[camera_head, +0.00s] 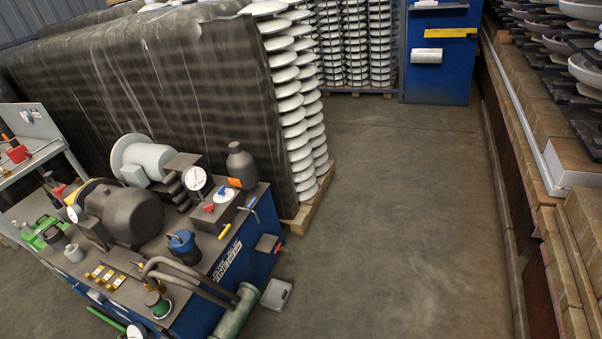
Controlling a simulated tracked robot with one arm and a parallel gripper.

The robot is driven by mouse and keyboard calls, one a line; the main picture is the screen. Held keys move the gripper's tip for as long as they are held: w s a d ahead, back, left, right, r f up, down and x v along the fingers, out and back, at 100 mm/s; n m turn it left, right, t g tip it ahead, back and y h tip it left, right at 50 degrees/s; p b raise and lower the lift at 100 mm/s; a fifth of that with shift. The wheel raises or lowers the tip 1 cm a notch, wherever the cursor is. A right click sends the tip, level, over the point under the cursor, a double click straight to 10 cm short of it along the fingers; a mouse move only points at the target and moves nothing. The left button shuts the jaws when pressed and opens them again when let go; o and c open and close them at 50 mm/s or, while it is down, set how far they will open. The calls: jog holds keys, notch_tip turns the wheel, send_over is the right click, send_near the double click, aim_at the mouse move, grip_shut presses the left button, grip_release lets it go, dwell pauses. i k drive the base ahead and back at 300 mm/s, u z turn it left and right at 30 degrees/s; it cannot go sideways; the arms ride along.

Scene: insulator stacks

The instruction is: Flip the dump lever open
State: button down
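A blue hydraulic unit (205,268) stands at the lower left, with a motor, pipes and gauges on its dark top. Small levers sit near its right edge: a red handle (209,208), a yellow handle (225,231) and a blue handle (252,203). A small red-tipped part (279,248) shows at its right side. I cannot tell which of these is the dump lever, or whether it is open or shut. My gripper is not in view.
A wrapped pallet of white insulator discs (190,75) stands right behind the unit. A blue cabinet (437,80) is at the back. Wooden racking (545,150) runs along the right. A small grey box (277,293) is beside the unit. The grey floor (400,220) between is clear.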

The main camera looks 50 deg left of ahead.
aim_at(227, 227)
jog(key=u, duration=0.4)
jog(key=i, duration=1.25)
jog(key=u, duration=1.1)
jog(key=i, duration=0.75)
jog(key=u, duration=0.3)
jog(key=k, duration=0.95)
jog(key=u, duration=0.15)
jog(key=i, duration=0.95)
jog(key=z, duration=0.05)
